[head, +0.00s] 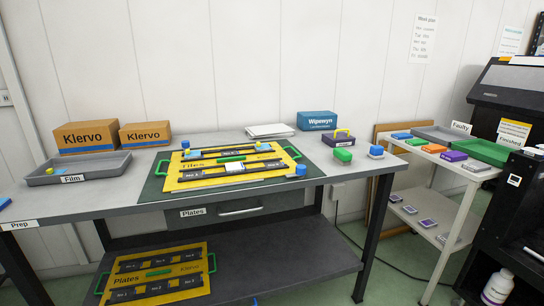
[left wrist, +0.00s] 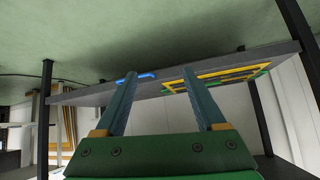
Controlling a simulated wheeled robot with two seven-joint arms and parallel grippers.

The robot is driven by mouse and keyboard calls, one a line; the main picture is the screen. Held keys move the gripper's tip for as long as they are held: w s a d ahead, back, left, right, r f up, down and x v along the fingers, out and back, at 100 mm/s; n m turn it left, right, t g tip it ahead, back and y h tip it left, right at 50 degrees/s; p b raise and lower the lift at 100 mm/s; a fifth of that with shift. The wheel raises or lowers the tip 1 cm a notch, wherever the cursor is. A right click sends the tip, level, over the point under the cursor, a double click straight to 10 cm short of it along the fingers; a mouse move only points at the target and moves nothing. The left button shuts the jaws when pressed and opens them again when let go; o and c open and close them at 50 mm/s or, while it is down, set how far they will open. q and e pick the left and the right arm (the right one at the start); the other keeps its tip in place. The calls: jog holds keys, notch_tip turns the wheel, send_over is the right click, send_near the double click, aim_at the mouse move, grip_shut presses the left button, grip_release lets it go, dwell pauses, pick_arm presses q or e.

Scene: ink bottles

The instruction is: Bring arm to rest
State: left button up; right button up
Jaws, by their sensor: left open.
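My left gripper (left wrist: 160,73) shows in the left wrist view with its two fingers spread apart and nothing between them. It hangs low in front of the table's lower shelf (left wrist: 170,102), and that view looks upside down, with the floor at the top. Neither gripper shows in the head view. My right gripper is in no view. A blue curved piece (left wrist: 136,77) shows at the shelf's edge behind one fingertip; I cannot tell what it is, or whether they touch.
A second yellow frame (head: 160,287) lies on the lower shelf (head: 290,262). A white side cart (head: 432,152) and a black machine (head: 505,95) stand at right.

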pick_arm(q)
jog(key=s+d+f+m+g, duration=0.1)
jog(key=s+d+f+g, duration=0.15)
jog(key=s, duration=0.65)
jog(key=s+d+f+m+g+h, duration=0.1)
jog(key=s+f+g, duration=0.25)
jog(key=s, duration=0.65)
jog(key=s+d+f+m+g, duration=0.1)
jog(key=s+d+f+g, duration=0.15)
jog(key=s, duration=0.65)
notch_tip(320, 180, up, 16)
jog(key=p, duration=1.6)
jog(key=shift+w+a, duration=0.3)
jog(key=shift+a, duration=0.1)
jog(key=shift+t, duration=0.25)
